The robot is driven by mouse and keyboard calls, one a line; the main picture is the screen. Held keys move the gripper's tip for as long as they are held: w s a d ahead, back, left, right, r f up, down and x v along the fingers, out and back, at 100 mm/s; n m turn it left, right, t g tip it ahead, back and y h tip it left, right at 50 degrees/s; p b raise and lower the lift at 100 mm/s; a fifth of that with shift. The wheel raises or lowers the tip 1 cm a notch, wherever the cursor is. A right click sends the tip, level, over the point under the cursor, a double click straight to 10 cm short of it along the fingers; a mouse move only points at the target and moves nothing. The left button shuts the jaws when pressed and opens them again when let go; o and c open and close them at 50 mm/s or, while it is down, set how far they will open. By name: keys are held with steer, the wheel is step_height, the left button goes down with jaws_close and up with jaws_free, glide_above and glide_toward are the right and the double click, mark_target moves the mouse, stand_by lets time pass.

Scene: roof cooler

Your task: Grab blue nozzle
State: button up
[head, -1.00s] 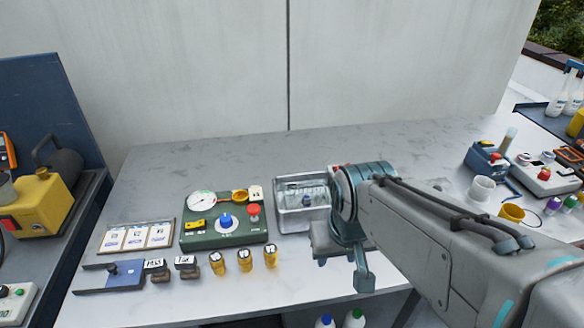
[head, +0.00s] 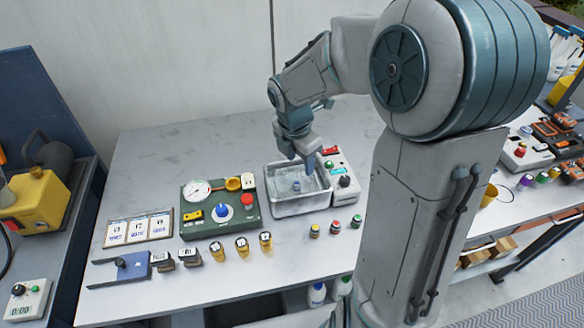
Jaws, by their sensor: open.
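A small blue piece, which may be the blue nozzle (head: 296,186), is inside the grey metal basin (head: 300,208) at the middle of the table. It is too small to make out its exact shape. My gripper (head: 303,160) is open above the back right part of the basin, pointing down. The gripper is apart from the blue piece, and no held object shows. The far wall of the basin is partly hidden by my gripper.
A green panel (head: 192,227) with a gauge and blue knob stands left of the basin. Three small capped pieces (head: 336,228) stand in front. Bare table (head: 170,160) lies behind.

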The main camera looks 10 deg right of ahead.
steer(key=w+n, duration=0.2)
steer(key=n, duration=0.1)
glide_above(297, 184)
steer(key=f, duration=0.8)
steer(key=shift+s+f, duration=0.3)
steer(key=shift+w+f, duration=0.15)
steer(key=shift+f, duration=1.15)
steer(key=shift+w+f, duration=0.15)
steer(key=shift+f, duration=1.15)
jaws_close()
